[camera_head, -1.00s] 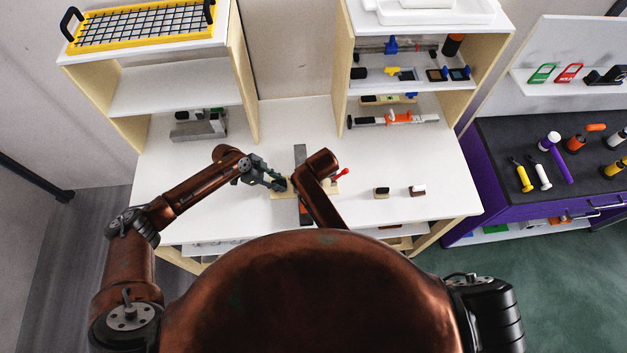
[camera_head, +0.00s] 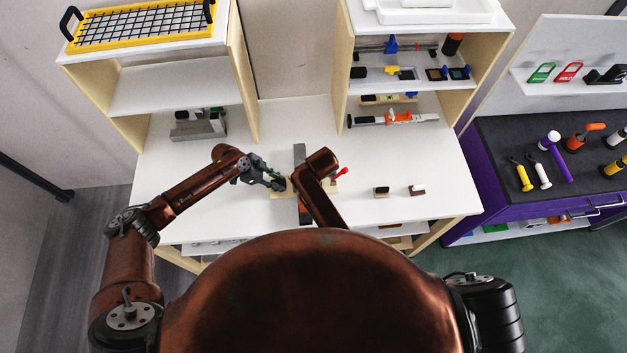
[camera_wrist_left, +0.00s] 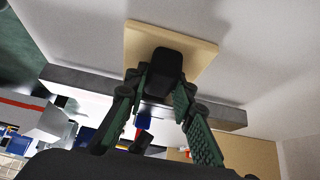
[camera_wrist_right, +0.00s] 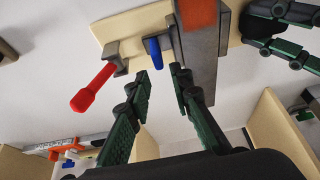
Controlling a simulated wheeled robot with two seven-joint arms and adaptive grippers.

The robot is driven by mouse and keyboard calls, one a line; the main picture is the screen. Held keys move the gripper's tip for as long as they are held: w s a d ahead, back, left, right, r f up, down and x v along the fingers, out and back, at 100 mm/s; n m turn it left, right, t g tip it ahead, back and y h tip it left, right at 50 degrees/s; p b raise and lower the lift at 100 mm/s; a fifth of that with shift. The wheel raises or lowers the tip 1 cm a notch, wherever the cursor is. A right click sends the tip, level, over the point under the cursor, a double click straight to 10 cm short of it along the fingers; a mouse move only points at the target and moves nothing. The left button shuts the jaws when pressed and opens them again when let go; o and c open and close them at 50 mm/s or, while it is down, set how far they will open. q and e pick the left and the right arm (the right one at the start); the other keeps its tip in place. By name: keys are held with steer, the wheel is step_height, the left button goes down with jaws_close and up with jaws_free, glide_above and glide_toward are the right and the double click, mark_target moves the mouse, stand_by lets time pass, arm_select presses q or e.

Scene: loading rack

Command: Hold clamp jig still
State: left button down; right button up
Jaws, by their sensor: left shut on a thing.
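The clamp jig's pale wooden base (camera_head: 281,195) lies on the white bench, with a long grey bar (camera_head: 300,153) across it. My left gripper (camera_head: 279,184) is shut on a black block at the base's left end. In the left wrist view the black block (camera_wrist_left: 168,65) stands between the fingers. In the right wrist view the jig shows a red-handled clamp (camera_wrist_right: 93,88), a blue lever (camera_wrist_right: 154,52) and an orange block (camera_wrist_right: 197,12). My right gripper (camera_wrist_right: 160,82) is open and empty, its tips just short of the blue lever. My right forearm hides it in the head view.
Two small dark-and-light blocks (camera_head: 381,192) (camera_head: 417,190) sit to the right on the bench. Shelf units stand at the back left and back right, holding tools. A purple workbench (camera_head: 500,215) is further right.

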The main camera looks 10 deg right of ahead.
arm_select(q)
steer(key=c, duration=1.6)
jaws_free()
steer(key=shift+r, duration=0.1)
steer(key=v, duration=1.2)
arm_select(e)
steer(key=shift+f, duration=0.1)
